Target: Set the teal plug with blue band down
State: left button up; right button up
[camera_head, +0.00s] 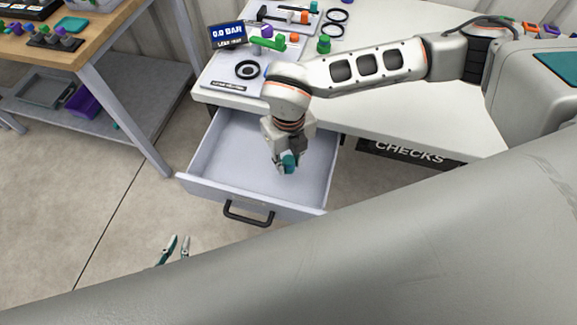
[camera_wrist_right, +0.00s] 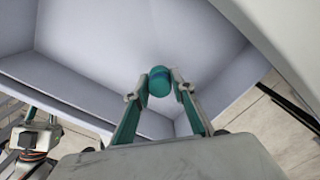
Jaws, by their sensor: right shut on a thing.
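The teal plug (camera_head: 289,161) is held over the open drawer (camera_head: 225,160), in the right gripper (camera_head: 286,167). In the right wrist view the plug (camera_wrist_right: 160,80) sits between the two teal fingertips of my right gripper (camera_wrist_right: 160,86), and a darker blue band shows on it. The right gripper is shut on it. The drawer floor below shows bare, and I cannot tell the exact gap between plug and floor. My left gripper (camera_head: 175,250) is low at the left of the head view, over the concrete floor; its two fingers are apart with nothing between them.
The drawer's front wall with its black handle (camera_head: 248,215) faces me. Above it, the white bench (camera_head: 400,115) carries a black ring (camera_head: 247,69), a small display (camera_head: 228,36), and green and orange fittings. A wooden-topped table (camera_head: 95,40) stands at left.

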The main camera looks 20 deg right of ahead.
aim_at(289, 169)
notch_tip(289, 169, down, 3)
jog(key=shift+r, duration=0.1)
jog(key=shift+f, duration=0.3)
jog(key=shift+f, duration=0.15)
jog(key=o, duration=1.1)
notch_tip(289, 169, up, 12)
jog(key=shift+r+p, duration=0.15)
jog(key=shift+p, duration=0.3)
